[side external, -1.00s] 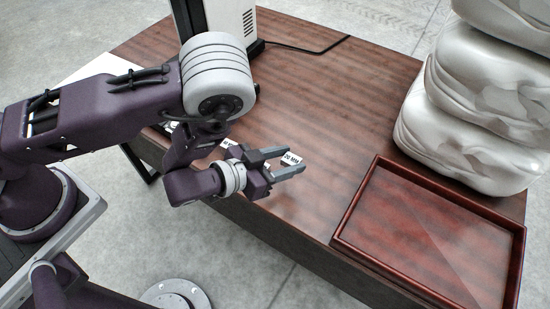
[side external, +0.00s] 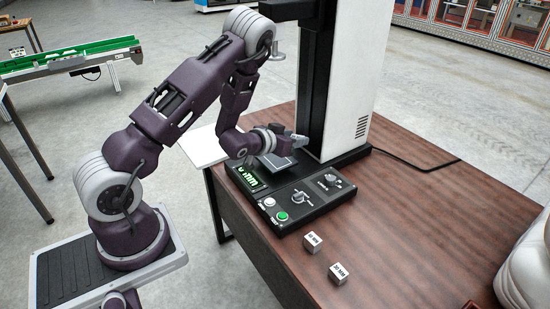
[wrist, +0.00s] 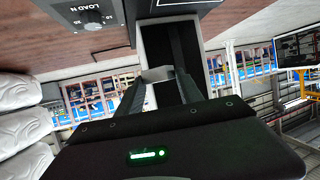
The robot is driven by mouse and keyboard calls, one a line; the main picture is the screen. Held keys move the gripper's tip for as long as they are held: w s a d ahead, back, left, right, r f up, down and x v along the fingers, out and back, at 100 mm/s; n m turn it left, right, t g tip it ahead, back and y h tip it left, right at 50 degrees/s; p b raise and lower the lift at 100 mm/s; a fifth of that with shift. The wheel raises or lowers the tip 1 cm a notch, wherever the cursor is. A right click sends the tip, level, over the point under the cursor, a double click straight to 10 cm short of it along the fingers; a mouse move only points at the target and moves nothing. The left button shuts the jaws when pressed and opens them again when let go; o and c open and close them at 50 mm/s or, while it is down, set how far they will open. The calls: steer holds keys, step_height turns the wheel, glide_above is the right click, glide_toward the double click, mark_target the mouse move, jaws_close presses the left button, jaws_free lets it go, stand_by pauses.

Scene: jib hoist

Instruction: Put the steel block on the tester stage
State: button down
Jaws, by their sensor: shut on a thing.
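My gripper (side external: 296,141) is at the tester, beside its column and above a grey plate (side external: 274,161) that looks like the tester stage. In the wrist view, my gripper (wrist: 158,76) is shut on a small silvery steel block (wrist: 157,73) between its fingertips. In the side view the held block is too small to make out clearly. I cannot tell whether it touches the stage. The tester's dark column and light housing (side external: 361,75) rise just behind the gripper.
Two labelled metal blocks (side external: 313,242) (side external: 339,273) sit on the wooden table (side external: 420,220) in front of the tester's control panel (side external: 305,198). The panel has a green display, buttons and knobs. A white bulging object (side external: 525,262) stands at right. The middle of the table is clear.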

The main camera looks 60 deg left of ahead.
steer(key=n+y, duration=0.1)
steer(key=y, duration=0.1)
glide_above(272, 159)
step_height(272, 159, down, 9)
steer(key=shift+d+r, duration=0.1)
steer(key=shift+r, duration=0.1)
steer(key=shift+f, duration=0.1)
steer(key=c, duration=0.8)
jaws_free()
steer(key=shift+o, duration=0.2)
